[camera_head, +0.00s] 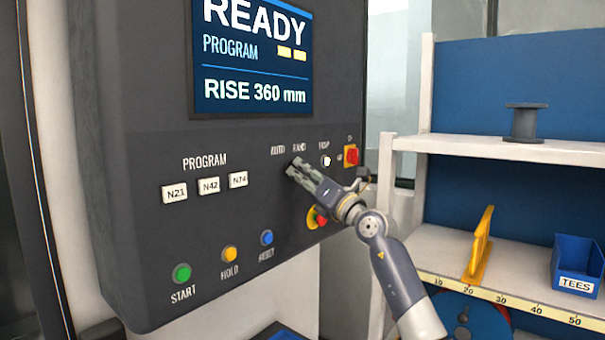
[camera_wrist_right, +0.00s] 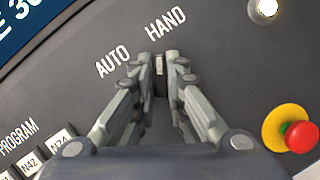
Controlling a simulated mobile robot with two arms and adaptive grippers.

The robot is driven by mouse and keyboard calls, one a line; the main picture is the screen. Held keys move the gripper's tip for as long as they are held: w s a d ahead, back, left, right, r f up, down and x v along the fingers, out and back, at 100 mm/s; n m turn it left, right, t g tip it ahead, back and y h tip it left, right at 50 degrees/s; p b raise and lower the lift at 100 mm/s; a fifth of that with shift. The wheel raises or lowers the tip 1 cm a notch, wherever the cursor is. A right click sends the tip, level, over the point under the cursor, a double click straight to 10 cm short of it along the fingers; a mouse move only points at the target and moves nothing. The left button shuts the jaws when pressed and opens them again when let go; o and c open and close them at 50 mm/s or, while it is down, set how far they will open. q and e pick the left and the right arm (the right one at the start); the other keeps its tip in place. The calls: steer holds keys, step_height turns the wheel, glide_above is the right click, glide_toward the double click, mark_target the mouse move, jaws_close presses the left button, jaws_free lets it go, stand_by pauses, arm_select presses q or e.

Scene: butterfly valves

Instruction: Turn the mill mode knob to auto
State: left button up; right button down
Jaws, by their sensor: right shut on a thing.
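The mill mode knob (camera_wrist_right: 160,66) shows in the right wrist view as a small dark piece with a pale mark, between my fingertips. The AUTO label (camera_wrist_right: 113,62) lies to its left and the HAND label (camera_wrist_right: 166,24) just above it. The pale mark looks nearer HAND than AUTO, but the fingers hide most of the knob. My right gripper (camera_wrist_right: 160,63) is shut on the knob, with a finger on each side. In the head view, my right gripper (camera_head: 296,169) reaches the panel below these labels and covers the knob. My left gripper is not in view.
The dark control panel (camera_head: 140,215) carries a screen (camera_head: 252,60), several buttons, a red knob on yellow (camera_head: 317,217) below my gripper and a red switch (camera_head: 351,155) to the right. A shelf with a spool (camera_head: 525,122) and blue TEES bin (camera_head: 578,265) stands at right.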

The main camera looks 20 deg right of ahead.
steer(key=shift+f+n+b, duration=0.15)
steer(key=shift+n+b, duration=0.15)
steer(key=shift+b, duration=0.3)
steer(key=n+y+b, duration=0.2)
steer(key=n+b, duration=0.1)
steer(key=b, duration=0.1)
steer(key=n+g+y+b, duration=0.1)
steer(key=n+y+b, duration=0.1)
steer(key=n+b, duration=0.2)
steer(key=shift+d+n, duration=0.15)
steer(key=shift+n, duration=0.15)
steer(key=n, duration=0.1)
steer(key=n+y, duration=0.1)
steer(key=shift+w+r+n+g+b, duration=0.1)
steer(key=shift+r+n+g+b, duration=0.1)
steer(key=shift+n+g+b, duration=0.15)
steer(key=shift+d+n+g+y+p, duration=0.1)
steer(key=shift+n+g+y+p, duration=0.6)
steer(key=shift+n, duration=0.9)
steer(key=shift+n+g+y+p, duration=0.55)
steer(key=shift+n+y+p, duration=0.1)
steer(key=shift+n, duration=1.2)
